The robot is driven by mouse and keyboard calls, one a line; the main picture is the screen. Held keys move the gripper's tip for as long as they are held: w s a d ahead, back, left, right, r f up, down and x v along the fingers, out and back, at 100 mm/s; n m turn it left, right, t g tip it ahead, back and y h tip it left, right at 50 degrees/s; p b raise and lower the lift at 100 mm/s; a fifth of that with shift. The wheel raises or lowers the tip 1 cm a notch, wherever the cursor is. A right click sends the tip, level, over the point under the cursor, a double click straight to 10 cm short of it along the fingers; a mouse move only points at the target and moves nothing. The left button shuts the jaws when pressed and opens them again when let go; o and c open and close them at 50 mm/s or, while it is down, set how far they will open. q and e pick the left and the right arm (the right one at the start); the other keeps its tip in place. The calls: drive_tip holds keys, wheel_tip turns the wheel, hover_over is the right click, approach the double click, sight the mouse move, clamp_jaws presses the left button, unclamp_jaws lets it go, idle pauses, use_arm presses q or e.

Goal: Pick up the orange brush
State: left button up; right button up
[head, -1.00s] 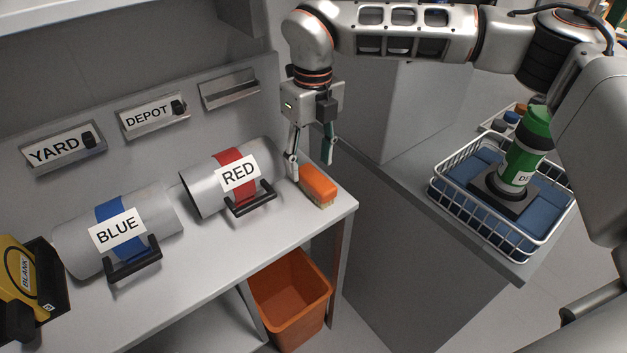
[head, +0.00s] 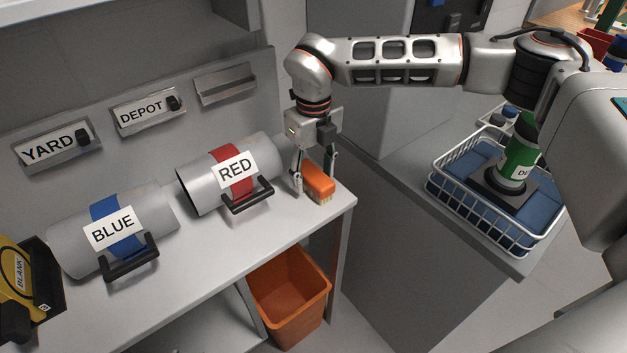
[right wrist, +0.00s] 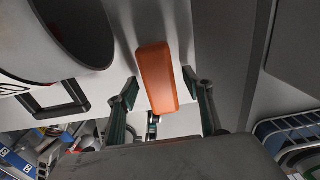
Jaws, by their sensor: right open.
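The orange brush (head: 318,182) lies on the shelf at its right end, orange back up and pale bristles down. In the right wrist view the brush (right wrist: 158,76) runs lengthwise between the fingers. My right gripper (head: 315,186) is open and points down over the brush. Its fingers stand on either side of the brush in the right wrist view (right wrist: 165,92), with a gap on both sides. Contact does not show. My left gripper is not in view.
A grey tube with a red band (head: 228,175) lies just left of my right gripper, and a blue-banded tube (head: 115,229) farther left. An orange bin (head: 290,297) stands below. A white wire basket (head: 500,232) with a green canister (head: 519,162) stands at right.

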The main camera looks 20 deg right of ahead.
sight(314, 173)
drive_tip(key=c, duration=1.2)
drive_tip(key=shift+r, duration=0.1)
drive_tip(key=shift+s+r, duration=0.15)
drive_tip(key=shift+r, duration=0.05)
wheel_tip(314, 173, up, 7)
drive_tip(key=shift+r, duration=0.1)
drive_tip(key=s+d, duration=0.2)
drive_tip(key=s, duration=0.4)
drive_tip(key=s+d, duration=0.2)
drive_tip(key=s, duration=0.4)
drive_tip(key=s+d, duration=0.2)
drive_tip(key=s, duration=0.4)
drive_tip(key=shift+s+d+f, duration=0.3)
drive_tip(key=shift+d+f, duration=0.05)
drive_tip(key=shift+d, duration=0.05)
drive_tip(key=o, duration=0.5)
drive_tip(key=c, duration=0.4)
